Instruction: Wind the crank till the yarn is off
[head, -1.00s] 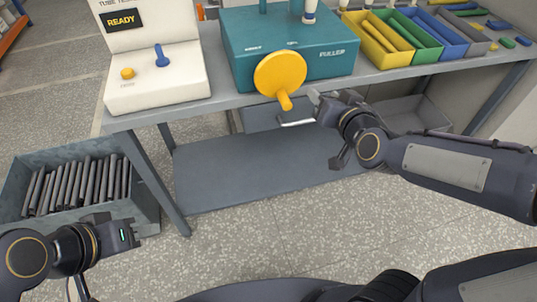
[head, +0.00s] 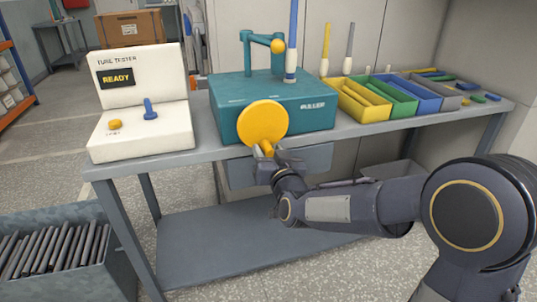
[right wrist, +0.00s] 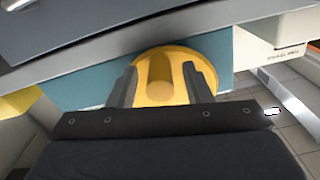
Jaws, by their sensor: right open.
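The crank is a yellow disc (head: 262,122) with a peg handle on the front of the teal puller box (head: 305,116). My right gripper (head: 268,157) is at the handle, below the disc. In the right wrist view its open fingers (right wrist: 160,88) stand on either side of the yellow handle (right wrist: 160,78), with a gap showing on both sides. On the box stands an upright blue tube (head: 291,38) with a white lower part, beside a teal arm (head: 252,54) with a yellow ball. I cannot make out loose yarn. My left gripper is out of view.
The white tube tester (head: 140,133) showing READY stands left on the grey table (head: 205,152). Coloured bins (head: 362,112) stand right of the puller. A grey drawer (head: 310,160) hangs under the tabletop. A crate of dark rods (head: 95,262) is at lower left.

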